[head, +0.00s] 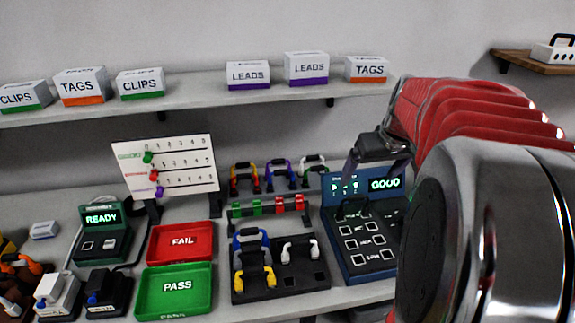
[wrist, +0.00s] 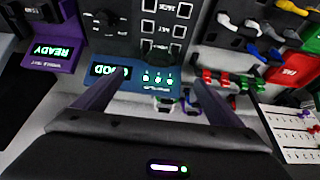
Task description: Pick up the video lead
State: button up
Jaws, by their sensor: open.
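Several short looped leads are in view; no label tells which is the video lead. On the black rack (head: 308,277) sit a blue lead (head: 250,240), a yellow lead (head: 255,277) and a white lead (head: 299,248). Behind, against the wall, stand an orange lead (head: 244,178), a purple lead (head: 279,173) and a pale lead with green (head: 312,168). My gripper (head: 368,165) is open and empty, above the back of the blue tester (head: 358,249), apart from the racked leads. The wrist view shows both fingers of my gripper (wrist: 155,95) spread over the tester's lit screen.
The tester's screen reads GOOD. A red FAIL tray (head: 181,256) and a green PASS tray (head: 175,305) lie left of the rack. A strip with red and green clips (head: 268,208) stands behind the rack. A shelf (head: 200,106) with boxes runs above.

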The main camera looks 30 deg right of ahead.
aim_at(357, 197)
jog(key=shift+d, duration=0.2)
jog(key=shift+f, duration=0.15)
jog(key=x, duration=0.8)
jog(key=shift+f, duration=0.15)
jog(key=shift+x, duration=2.65)
jog(key=shift+a, duration=0.1)
jog(key=shift+c, duration=0.4)
jog(key=c, duration=1)
